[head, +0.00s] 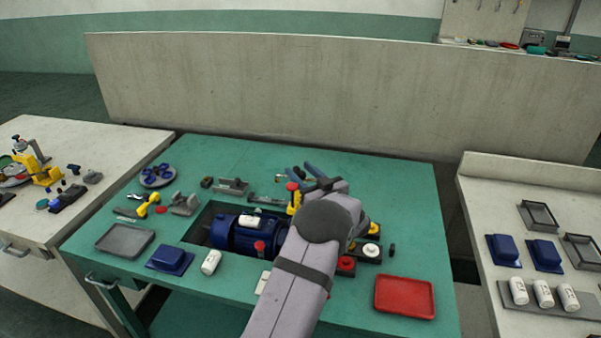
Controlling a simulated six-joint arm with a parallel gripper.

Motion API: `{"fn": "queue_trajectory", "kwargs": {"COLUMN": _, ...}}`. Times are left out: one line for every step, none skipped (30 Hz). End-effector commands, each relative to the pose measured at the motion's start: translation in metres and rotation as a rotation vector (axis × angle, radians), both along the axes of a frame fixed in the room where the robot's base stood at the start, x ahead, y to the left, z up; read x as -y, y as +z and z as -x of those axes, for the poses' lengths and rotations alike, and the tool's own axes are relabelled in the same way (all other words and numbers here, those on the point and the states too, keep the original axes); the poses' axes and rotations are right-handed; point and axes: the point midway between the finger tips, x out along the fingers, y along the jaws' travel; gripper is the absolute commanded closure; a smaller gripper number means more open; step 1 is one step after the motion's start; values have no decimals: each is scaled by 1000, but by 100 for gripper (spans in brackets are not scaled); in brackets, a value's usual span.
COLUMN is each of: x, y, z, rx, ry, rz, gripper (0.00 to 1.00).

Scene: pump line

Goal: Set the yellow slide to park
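I cannot tell which yellow piece is the slide. One yellow piece (294,204) shows just left of my arm on the green bench, beside a red knob (292,187). Another yellow piece (374,229) shows just right of my arm, behind a dark block with a white round top (371,250). No park marking is readable. My arm reaches over the middle of the bench and covers what lies between these two pieces. My gripper is hidden behind my own arm, so its fingers and any contact do not show.
A blue pump motor (235,232) sits in the bench recess left of my arm. A red tray (404,296) lies front right, a grey tray (125,239) at left. A red button (346,263) stands close to my arm. The bench's back right is clear.

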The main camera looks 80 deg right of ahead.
Motion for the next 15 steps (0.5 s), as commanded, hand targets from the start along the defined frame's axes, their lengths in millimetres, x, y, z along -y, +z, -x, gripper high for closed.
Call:
{"fn": "queue_trajectory", "kwargs": {"x": 0, "y": 0, "z": 0, "rx": 0, "ry": 0, "rz": 0, "gripper": 59}}
{"fn": "queue_trajectory", "kwargs": {"x": 0, "y": 0, "z": 0, "rx": 0, "ry": 0, "rz": 0, "gripper": 59}}
{"fn": "queue_trajectory", "kwargs": {"x": 0, "y": 0, "z": 0, "rx": 0, "ry": 0, "rz": 0, "gripper": 59}}
{"fn": "queue_trajectory", "kwargs": {"x": 0, "y": 0, "z": 0, "rx": 0, "ry": 0, "rz": 0, "gripper": 59}}
{"fn": "queue_trajectory", "kwargs": {"x": 0, "y": 0, "z": 0, "rx": 0, "ry": 0, "rz": 0, "gripper": 59}}
{"fn": "queue_trajectory", "kwargs": {"x": 0, "y": 0, "z": 0, "rx": -1, "ry": 0, "rz": 1, "gripper": 59}}
{"fn": "queue_trajectory", "kwargs": {"x": 0, "y": 1, "z": 0, "rx": -1, "ry": 0, "rz": 1, "gripper": 59}}
{"fn": "queue_trajectory", "kwargs": {"x": 0, "y": 1, "z": 0, "rx": -1, "ry": 0, "rz": 1, "gripper": 59}}
{"fn": "queue_trajectory", "kwargs": {"x": 0, "y": 3, "z": 0, "rx": -1, "ry": 1, "rz": 2, "gripper": 59}}
{"fn": "queue_trajectory", "kwargs": {"x": 0, "y": 5, "z": 0, "rx": -1, "ry": 1, "rz": 2, "gripper": 59}}
{"fn": "queue_trajectory", "kwargs": {"x": 0, "y": 7, "z": 0, "rx": -1, "ry": 1, "rz": 4, "gripper": 59}}
{"fn": "queue_trajectory", "kwargs": {"x": 0, "y": 11, "z": 0, "rx": 0, "ry": 1, "rz": 6, "gripper": 59}}
{"fn": "queue_trajectory", "kwargs": {"x": 0, "y": 15, "z": 0, "rx": 1, "ry": 1, "rz": 6, "gripper": 59}}
{"fn": "queue_trajectory", "kwargs": {"x": 0, "y": 19, "z": 0, "rx": 3, "ry": 0, "rz": 7, "gripper": 59}}
{"fn": "queue_trajectory", "kwargs": {"x": 1, "y": 25, "z": 0, "rx": 4, "ry": 0, "rz": 9, "gripper": 59}}
